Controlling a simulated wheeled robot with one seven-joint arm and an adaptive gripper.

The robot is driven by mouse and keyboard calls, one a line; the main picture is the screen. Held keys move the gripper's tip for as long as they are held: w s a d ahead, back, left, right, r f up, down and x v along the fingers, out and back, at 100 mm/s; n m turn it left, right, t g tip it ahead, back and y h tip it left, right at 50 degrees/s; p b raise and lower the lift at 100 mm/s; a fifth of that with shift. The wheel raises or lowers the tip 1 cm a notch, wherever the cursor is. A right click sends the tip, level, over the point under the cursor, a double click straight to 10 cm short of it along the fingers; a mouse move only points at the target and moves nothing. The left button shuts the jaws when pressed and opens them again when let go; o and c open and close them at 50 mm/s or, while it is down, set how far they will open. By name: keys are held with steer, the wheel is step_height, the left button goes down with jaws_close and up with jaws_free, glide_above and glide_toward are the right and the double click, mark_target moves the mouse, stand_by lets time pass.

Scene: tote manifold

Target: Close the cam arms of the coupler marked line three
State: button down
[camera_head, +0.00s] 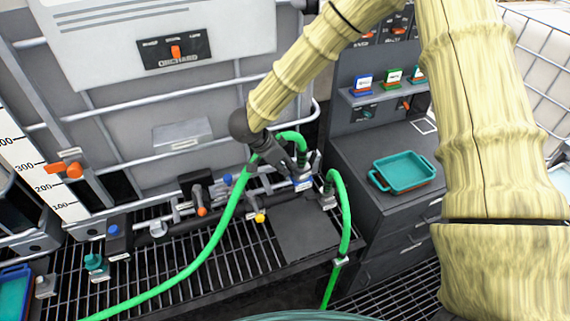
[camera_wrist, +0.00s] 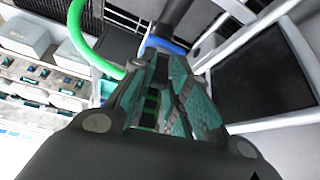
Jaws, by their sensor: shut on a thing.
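My gripper (camera_head: 299,172) reaches down to the pipe row in front of the tank. Its fingers are at a coupler with a blue band (camera_head: 303,184), on the end of a green hose (camera_head: 292,135). In the wrist view, my gripper (camera_wrist: 165,95) has its teal finger pads close together around something dark and green-striped between them. The fingers hide most of it, so I cannot tell whether it is a cam arm or the coupler body. A second green hose end (camera_head: 331,180) stands just to the right. No line marking is readable, and the cam arm positions are unclear.
Pipe fittings with an orange-tipped handle (camera_head: 202,211) and a yellow-tipped one (camera_head: 260,217) lie left of my gripper. A dark plate (camera_head: 303,233) covers part of the grating. A cabinet at right bears a teal tray (camera_head: 404,171). The tank (camera_head: 150,110) stands close behind.

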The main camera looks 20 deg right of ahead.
steer(key=c, duration=1.4)
jaws_free()
steer(key=shift+o, duration=0.2)
steer(key=v, duration=1.2)
